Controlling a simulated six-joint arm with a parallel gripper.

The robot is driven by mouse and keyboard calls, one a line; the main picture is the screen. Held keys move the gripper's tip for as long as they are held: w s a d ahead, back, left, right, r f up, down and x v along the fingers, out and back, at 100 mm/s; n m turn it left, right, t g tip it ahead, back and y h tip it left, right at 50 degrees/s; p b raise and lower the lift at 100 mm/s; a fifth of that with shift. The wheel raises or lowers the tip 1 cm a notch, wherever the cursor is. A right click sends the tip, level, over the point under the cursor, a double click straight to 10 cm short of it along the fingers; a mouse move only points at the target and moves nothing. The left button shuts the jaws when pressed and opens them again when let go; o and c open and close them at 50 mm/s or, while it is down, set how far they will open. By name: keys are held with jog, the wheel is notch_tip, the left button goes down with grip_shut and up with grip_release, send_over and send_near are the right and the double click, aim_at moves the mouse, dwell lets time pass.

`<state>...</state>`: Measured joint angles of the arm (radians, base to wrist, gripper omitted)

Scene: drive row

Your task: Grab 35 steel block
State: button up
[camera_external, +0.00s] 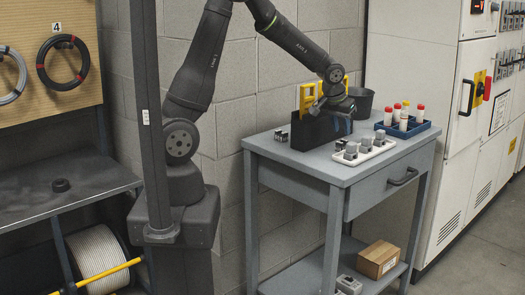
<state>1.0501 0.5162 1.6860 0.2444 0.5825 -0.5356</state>
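A white tray (377,152) holds several small grey blocks (351,150) near the front of the grey table. They look like steel, but no number can be read on them at this size. My gripper (322,105) is at the end of the arm, above and behind the tray, over the dark open box. It is small and dark against the box, so its fingers are unclear and I cannot tell whether it is open or shut. Nothing can clearly be seen in it.
A dark box (308,134) with yellow items (307,97) stands left of the tray. A blue rack (408,130) of red- and yellow-capped bottles stands to the right, with a dark bucket (361,102) behind. A small black item (281,135) sits at the left. The table's front right is clear.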

aim_at(343, 140)
jog(key=shift+x, duration=2.6)
jog(key=shift+s, duration=0.1)
grip_shut()
